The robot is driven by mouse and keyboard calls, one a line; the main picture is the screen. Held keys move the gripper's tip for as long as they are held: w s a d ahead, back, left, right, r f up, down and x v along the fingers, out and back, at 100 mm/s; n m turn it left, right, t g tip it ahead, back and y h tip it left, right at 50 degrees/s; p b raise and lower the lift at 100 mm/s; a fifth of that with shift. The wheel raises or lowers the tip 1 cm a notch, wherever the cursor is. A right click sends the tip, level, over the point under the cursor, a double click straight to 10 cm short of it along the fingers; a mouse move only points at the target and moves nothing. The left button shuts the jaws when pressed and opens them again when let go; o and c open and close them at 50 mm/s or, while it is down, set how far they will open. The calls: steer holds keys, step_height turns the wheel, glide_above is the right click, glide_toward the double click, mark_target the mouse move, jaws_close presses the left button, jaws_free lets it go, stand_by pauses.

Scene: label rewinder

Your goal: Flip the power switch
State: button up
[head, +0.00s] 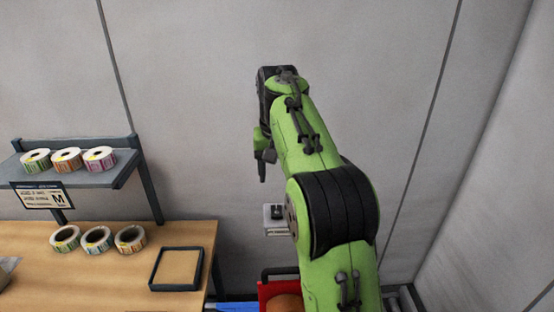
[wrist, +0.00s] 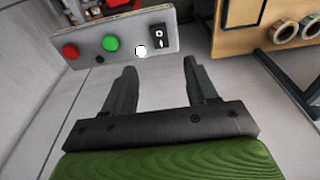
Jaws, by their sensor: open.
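The power switch (wrist: 159,37) is a black rocker with white marks. It sits at the right end of a light grey control panel (wrist: 82,51) in the wrist view. My gripper (wrist: 160,78) is open and empty, its two dark fingers apart. The fingertips appear below the switch in that view, with no visible contact. In the head view my gripper (head: 262,172) hangs from the raised green arm in front of the wall, and the arm hides most of the machine. I cannot tell the switch's position.
A red button (wrist: 71,51), a green button (wrist: 110,43) and a white round one (wrist: 141,51) share the panel. A wooden table (head: 90,262) at left holds label rolls (head: 97,239) and a black-framed tray (head: 177,269). A shelf (head: 125,172) holds more rolls.

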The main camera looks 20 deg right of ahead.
steer(key=r, duration=0.4)
steer(key=shift+s+a, duration=0.1)
steer(key=shift+s, duration=0.15)
steer(key=s+a+f+n+t, duration=0.2)
steer(key=s+a, duration=0.2)
steer(key=s, duration=0.6)
steer(key=s+a+f+n+t, duration=0.15)
steer(key=s+a, duration=0.25)
steer(key=s, duration=0.6)
steer(key=s+f+b, duration=0.3)
steer(key=f+b, duration=0.1)
steer(key=f, duration=0.4)
steer(key=s+a+f+n+b, duration=0.1)
steer(key=s+f+b, duration=0.3)
steer(key=f, duration=0.4)
steer(key=shift+f+t+y+b, duration=0.3)
steer(key=shift+t+b, duration=0.05)
steer(key=shift+b, duration=0.15)
